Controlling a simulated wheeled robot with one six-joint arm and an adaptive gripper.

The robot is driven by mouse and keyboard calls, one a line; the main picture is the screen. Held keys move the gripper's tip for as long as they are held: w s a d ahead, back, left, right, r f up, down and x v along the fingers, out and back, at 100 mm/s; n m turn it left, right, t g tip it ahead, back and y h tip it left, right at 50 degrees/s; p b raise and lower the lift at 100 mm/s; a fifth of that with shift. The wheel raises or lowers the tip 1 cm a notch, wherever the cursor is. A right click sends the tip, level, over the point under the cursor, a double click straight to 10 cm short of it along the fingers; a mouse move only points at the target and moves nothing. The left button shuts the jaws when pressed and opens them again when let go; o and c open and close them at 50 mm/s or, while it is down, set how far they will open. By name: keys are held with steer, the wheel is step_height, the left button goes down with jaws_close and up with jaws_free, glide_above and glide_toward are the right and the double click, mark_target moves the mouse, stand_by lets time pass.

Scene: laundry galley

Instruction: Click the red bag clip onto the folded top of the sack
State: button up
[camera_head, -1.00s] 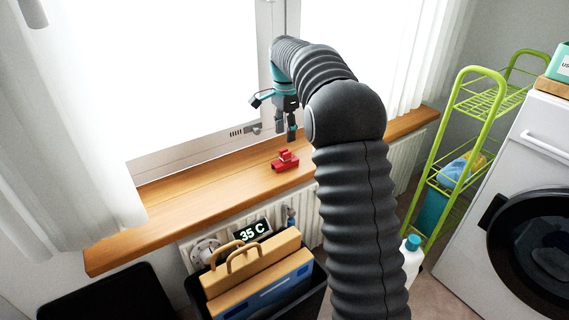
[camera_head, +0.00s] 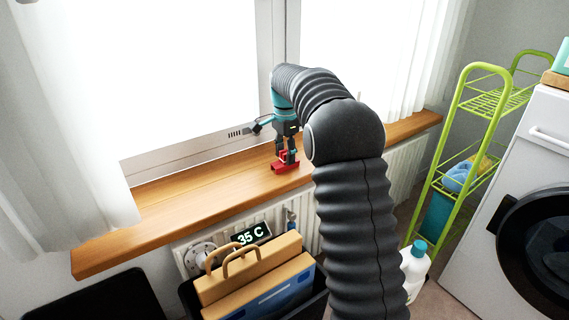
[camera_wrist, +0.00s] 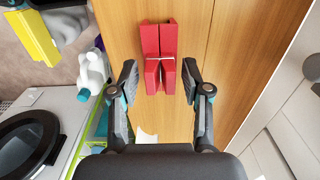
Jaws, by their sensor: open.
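The red bag clip (camera_head: 284,168) lies on the wooden windowsill. My gripper (camera_head: 287,158) is directly over it, pointing down, and partly hides it. In the wrist view the clip (camera_wrist: 158,42) shows two red arms with a thin metal wire across them. My open gripper (camera_wrist: 160,82) has one finger on each side of the clip's near part, with a gap on both sides. I cannot make out a sack with a folded top for certain; a tan handled item with a blue front (camera_head: 262,285) stands in a black bin below the sill.
The window frame (camera_head: 180,160) rises behind the windowsill (camera_head: 180,200). A radiator with a 35 C display (camera_head: 250,233) is under it. A green rack (camera_head: 440,170), white bottle (camera_head: 415,268) and washing machine (camera_head: 520,190) stand at right. The sill left of the clip is clear.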

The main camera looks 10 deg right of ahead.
mark_target(285, 152)
jaws_close()
steer(key=shift+r+p, duration=2.5)
steer(key=shift+r, duration=0.05)
